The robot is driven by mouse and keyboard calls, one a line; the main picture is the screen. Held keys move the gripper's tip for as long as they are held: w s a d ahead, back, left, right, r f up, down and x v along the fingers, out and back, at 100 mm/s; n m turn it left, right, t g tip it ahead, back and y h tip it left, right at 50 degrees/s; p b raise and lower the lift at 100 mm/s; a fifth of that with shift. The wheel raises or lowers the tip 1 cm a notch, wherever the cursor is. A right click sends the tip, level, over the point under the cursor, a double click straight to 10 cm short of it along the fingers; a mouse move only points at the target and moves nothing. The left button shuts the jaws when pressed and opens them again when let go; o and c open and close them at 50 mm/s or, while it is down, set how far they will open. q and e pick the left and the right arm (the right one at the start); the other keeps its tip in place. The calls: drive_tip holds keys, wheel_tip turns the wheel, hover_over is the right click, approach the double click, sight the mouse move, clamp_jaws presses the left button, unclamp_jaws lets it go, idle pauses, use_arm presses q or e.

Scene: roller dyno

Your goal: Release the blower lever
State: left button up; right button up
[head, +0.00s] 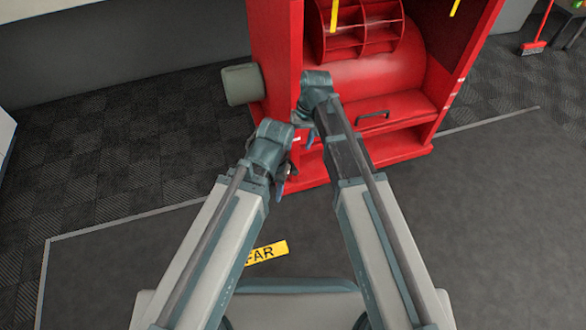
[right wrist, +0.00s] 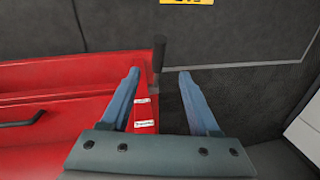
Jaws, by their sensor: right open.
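The blower lever shows in the right wrist view as a short dark upright handle (right wrist: 159,55) at the edge of the red machine, beside two small white labels (right wrist: 145,125). My right gripper (right wrist: 160,76) is open, with its blue fingers apart. The handle appears in the gap between the fingertips, nearer the left finger; I see no grip on it. In the head view my right gripper (head: 310,138) is at the machine's left front, and the lever cannot be made out there. My left gripper (head: 283,184) is lower and to the left, its jaws too small to judge.
The red machine (head: 390,105) has a finned drum, a black handle (head: 372,115) and a grey cylinder (head: 242,84) on its left side. A yellow floor plate (head: 267,252) lies between my arms. A red broom (head: 535,45) stands far right. The floor at left is clear.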

sight(292, 167)
drive_tip(key=f+b, duration=0.3)
drive_tip(key=f, duration=0.1)
drive_tip(key=a+f+b, duration=0.1)
drive_tip(key=f+b, duration=0.3)
drive_tip(key=a+f+b, duration=0.1)
drive_tip(key=f+b, duration=0.3)
drive_tip(key=shift+s, duration=0.2)
drive_tip(key=shift+r, duration=0.1)
clamp_jaws()
drive_tip(key=shift+a, duration=0.15)
idle(0.8)
